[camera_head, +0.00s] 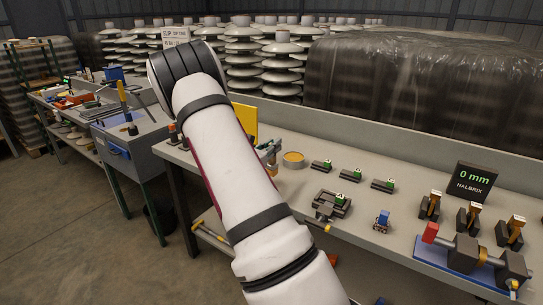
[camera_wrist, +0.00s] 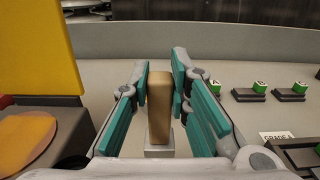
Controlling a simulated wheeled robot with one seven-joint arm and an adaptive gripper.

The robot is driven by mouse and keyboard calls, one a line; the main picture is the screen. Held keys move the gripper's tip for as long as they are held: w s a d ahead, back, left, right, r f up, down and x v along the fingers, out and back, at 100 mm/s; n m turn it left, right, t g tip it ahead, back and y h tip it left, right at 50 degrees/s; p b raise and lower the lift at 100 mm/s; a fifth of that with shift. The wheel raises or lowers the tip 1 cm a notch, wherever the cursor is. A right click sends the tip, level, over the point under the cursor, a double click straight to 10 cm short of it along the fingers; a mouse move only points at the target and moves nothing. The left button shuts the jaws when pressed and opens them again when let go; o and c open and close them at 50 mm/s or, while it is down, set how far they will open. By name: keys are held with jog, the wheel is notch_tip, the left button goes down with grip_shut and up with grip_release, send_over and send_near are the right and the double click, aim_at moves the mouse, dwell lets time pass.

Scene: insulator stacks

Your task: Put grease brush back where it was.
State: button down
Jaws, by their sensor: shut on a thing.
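The grease brush shows in the wrist view as a brown wooden handle (camera_wrist: 160,104) with a grey metal band (camera_wrist: 158,148) at its lower end. The handle stands between the teal finger pads of my gripper (camera_wrist: 162,90), which is shut on it. The brush's bristles are not visible.
A yellow panel (camera_wrist: 38,48) stands close left of my gripper, with an orange disc (camera_wrist: 22,140) below it. Green-topped blocks (camera_wrist: 250,92) sit to the right. In the head view, a black "0 mm" display (camera_head: 474,182) and clamp-like tools (camera_head: 468,215) occupy the bench's right side.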

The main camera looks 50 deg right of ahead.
aim_at(272, 160)
jog(key=shift+f, duration=1.75)
jog(key=shift+f, duration=0.1)
jog(key=c, duration=1.5)
grip_release()
